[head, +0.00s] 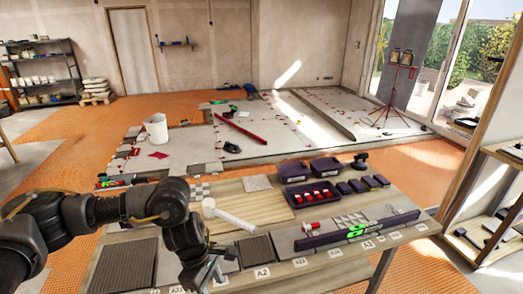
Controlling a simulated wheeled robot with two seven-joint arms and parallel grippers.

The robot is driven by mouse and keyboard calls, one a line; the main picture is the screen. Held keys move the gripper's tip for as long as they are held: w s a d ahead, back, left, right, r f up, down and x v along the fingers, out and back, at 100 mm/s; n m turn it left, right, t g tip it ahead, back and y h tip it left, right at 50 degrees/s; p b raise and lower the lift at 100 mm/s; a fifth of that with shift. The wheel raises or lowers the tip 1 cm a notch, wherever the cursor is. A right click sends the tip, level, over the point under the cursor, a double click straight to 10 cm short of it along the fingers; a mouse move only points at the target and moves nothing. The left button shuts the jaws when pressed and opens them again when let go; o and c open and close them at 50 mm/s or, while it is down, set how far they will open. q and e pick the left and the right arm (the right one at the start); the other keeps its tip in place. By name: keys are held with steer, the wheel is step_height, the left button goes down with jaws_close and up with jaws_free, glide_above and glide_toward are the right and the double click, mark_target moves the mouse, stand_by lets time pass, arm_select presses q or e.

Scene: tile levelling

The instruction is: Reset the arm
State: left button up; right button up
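My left arm comes in from the left, bends over the near left part of the workbench (300,262) and points down. My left gripper (208,274) is at its end, low over the bench's front edge near the dark tiles. The fingers are small and partly hidden by the wrist, so I cannot tell whether they are open or shut or hold anything. My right gripper is not in view.
On the bench are a white tube (232,216), a dark tray (314,194) with red-and-white pieces, a dark level bar (356,231) with a green part, and dark tiles (128,266). Behind lies a tiled floor with a white bucket (156,128) and a red bar (238,127).

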arm_select(q)
steer(key=w+d+f+n+t+h+b, duration=0.1)
steer(key=w+d+f+n+h+b, duration=0.25)
steer(key=d+f+n+h, duration=0.65)
step_height(320, 180, down, 22)
steer(key=w+a+n+t+y+b, duration=0.25)
steer(key=n+t, duration=0.25)
steer(key=n, duration=1.9)
steer(key=s+a+f+n+y+b, duration=0.1)
steer(key=s+a+f+n+y, duration=0.1)
steer(key=s+a+f+n, duration=0.35)
steer(key=s+a+f+n+y, duration=0.2)
steer(key=s+a+f+n, duration=0.1)
steer(key=s+f, duration=0.5)
steer(key=s+a+f+n+y+b, duration=0.15)
steer(key=s+a+f+n, duration=0.3)
steer(key=f, duration=0.45)
steer(key=s+a+f+n+g+y, duration=0.1)
steer(key=s+a+f+n, duration=0.1)
steer(key=s, duration=0.7)
steer(key=s+a+f+n+g+y, duration=0.1)
steer(key=s+a+f+n+y, duration=0.1)
steer(key=s, duration=0.7)
steer(key=s+a+f+n+g+y, duration=0.1)
steer(key=s+a+f+n, duration=0.3)
steer(key=s, duration=0.5)
steer(key=shift+s+a+g+b, duration=0.4)
steer(key=shift+a+g, duration=0.2)
steer(key=shift+a, duration=0.25)
